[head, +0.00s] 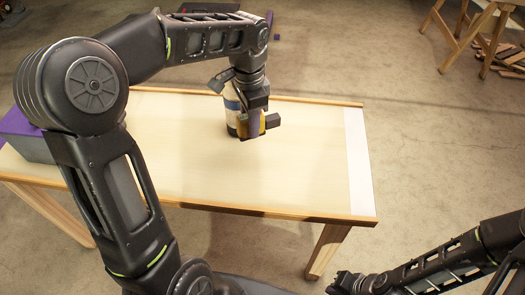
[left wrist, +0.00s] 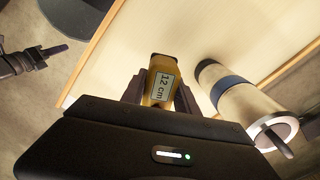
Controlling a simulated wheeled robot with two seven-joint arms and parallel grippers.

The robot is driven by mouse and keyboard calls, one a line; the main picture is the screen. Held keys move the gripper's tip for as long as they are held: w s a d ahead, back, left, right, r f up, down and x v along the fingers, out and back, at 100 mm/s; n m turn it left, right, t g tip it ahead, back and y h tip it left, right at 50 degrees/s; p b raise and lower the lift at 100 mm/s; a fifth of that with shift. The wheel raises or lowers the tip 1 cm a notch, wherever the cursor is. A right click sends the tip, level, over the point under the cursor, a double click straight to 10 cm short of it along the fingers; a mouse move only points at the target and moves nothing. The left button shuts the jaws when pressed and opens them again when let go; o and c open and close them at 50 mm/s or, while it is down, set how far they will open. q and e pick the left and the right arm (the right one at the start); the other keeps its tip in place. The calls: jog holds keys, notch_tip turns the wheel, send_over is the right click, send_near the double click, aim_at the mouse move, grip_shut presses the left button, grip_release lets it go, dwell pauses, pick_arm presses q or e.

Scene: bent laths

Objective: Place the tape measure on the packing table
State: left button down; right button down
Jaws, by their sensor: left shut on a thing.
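My left gripper (head: 259,123) is shut on the tape measure, a yellow and dark piece that shows in small part in the head view (head: 242,125).
A white canister with a blue band (head: 231,104) stands on the table close beside my left gripper; it also shows in the left wrist view (left wrist: 245,105). A grey and purple box (head: 30,145) is at the table's left end. The table's right part is clear. Wooden trestles (head: 455,40) stand far right.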

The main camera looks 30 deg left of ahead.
pick_arm(q)
jog(key=s+a+f+m+b, duration=0.2)
jog(key=s+a+f+m, duration=0.1)
jog(key=m, duration=0.3)
jog(key=shift+s+a, duration=0.65)
jog(key=shift+s, duration=0.25)
notch_tip(320, 180, down, 6)
jog(key=shift+f, duration=0.1)
jog(key=shift+f, duration=1.85)
jog(key=shift+f, duration=0.1)
